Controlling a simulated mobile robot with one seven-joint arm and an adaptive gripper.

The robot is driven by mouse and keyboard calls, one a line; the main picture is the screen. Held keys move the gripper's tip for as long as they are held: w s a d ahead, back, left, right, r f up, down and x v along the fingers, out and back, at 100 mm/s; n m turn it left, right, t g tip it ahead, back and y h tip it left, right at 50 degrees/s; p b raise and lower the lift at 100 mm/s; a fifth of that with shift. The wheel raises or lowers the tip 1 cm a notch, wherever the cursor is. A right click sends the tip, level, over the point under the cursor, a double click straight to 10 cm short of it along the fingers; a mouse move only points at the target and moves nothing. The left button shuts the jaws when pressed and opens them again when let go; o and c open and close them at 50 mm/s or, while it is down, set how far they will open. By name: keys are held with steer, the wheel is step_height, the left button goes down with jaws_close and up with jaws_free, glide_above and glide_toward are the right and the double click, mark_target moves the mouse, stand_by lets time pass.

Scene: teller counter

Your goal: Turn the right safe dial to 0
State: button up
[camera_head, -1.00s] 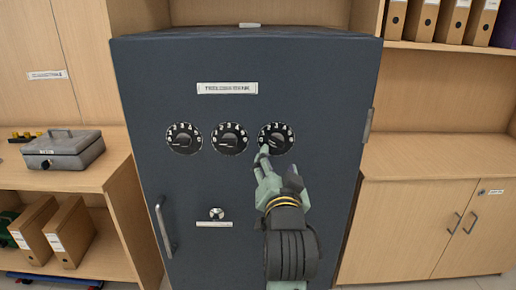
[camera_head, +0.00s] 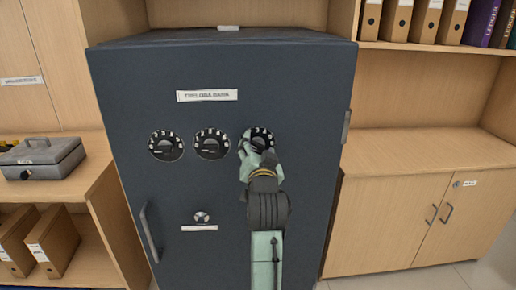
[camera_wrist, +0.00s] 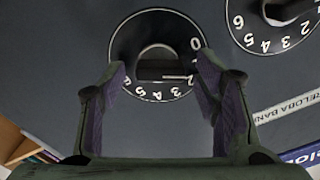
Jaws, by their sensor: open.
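The dark safe (camera_head: 120,200) has a row of three black dials with white numerals on its front. The right dial (camera_head: 262,133) is partly hidden behind my gripper (camera_head: 249,148) in the head view. In the wrist view the right dial (camera_wrist: 155,25) lies between and just beyond the fingertips of my gripper (camera_wrist: 160,80), with its grey knob at the centre. The fingers are open, one on each side of the knob, and I cannot tell whether they touch the dial face. The 0 shows at the right of the dial in the wrist view.
The middle dial (camera_head: 212,144) and left dial (camera_head: 166,146) sit to the left. Below are a small round knob (camera_head: 202,217) and a vertical handle (camera_head: 150,233). A grey cash box (camera_head: 43,159) stands on the left shelf; a wooden cabinet (camera_head: 400,225) is right.

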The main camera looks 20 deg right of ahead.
steer(key=c, duration=1.1)
steer(key=shift+c, duration=0.2)
steer(key=shift+n, duration=0.3)
steer(key=shift+a+n, duration=0.1)
steer(key=shift+n, duration=2.5)
steer(key=o, duration=1.1)
steer(key=shift+o, duration=0.2)
steer(key=shift+s, duration=0.1)
